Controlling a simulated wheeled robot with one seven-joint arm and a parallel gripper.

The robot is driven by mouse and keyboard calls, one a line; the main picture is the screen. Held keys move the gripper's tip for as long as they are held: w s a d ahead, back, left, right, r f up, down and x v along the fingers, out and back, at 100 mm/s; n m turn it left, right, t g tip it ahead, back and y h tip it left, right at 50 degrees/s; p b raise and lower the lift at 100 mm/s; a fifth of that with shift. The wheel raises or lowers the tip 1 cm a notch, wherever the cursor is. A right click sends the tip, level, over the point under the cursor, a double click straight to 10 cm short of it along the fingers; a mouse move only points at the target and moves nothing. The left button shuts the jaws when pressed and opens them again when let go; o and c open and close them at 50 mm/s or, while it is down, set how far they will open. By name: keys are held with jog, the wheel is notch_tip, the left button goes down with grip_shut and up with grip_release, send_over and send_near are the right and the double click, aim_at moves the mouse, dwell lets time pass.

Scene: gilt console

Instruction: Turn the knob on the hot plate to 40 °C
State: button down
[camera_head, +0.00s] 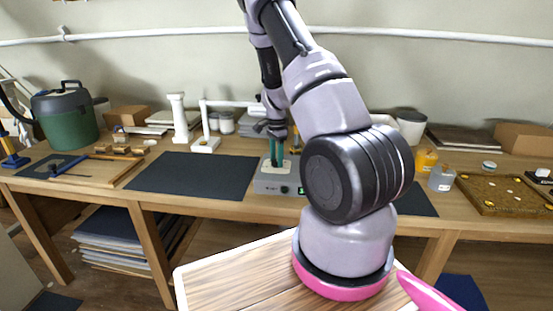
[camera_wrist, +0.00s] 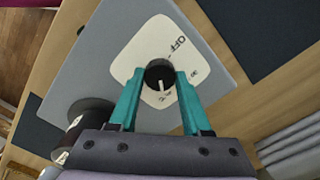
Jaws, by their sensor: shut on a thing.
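The hot plate (camera_head: 268,184) is a grey box on the bench, and its grey top fills much of the wrist view (camera_wrist: 95,62). A cream dial plate (camera_wrist: 137,52) on it reads OFF at the upper right; its smaller marks are too small to read. The black knob (camera_wrist: 160,66) sits in the dial plate's middle, its white pointer line toward the bottom of the wrist view, away from OFF. My gripper (camera_head: 274,160) points down over the hot plate. Its teal fingers are shut on the knob, one on each side. My arm hides the hot plate's right part in the head view.
A white stand (camera_head: 205,141) is left of the hot plate. A dark mat (camera_head: 190,174) lies further left. A yellow bottle (camera_head: 427,160), a clear bottle (camera_head: 441,178) and a brown tray (camera_head: 500,195) are at right. A black round part (camera_wrist: 92,112) shows beside my fingers.

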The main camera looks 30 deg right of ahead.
aim_at(276, 161)
jog(key=shift+c, duration=1.8)
grip_release()
notch_tip(276, 161, up, 11)
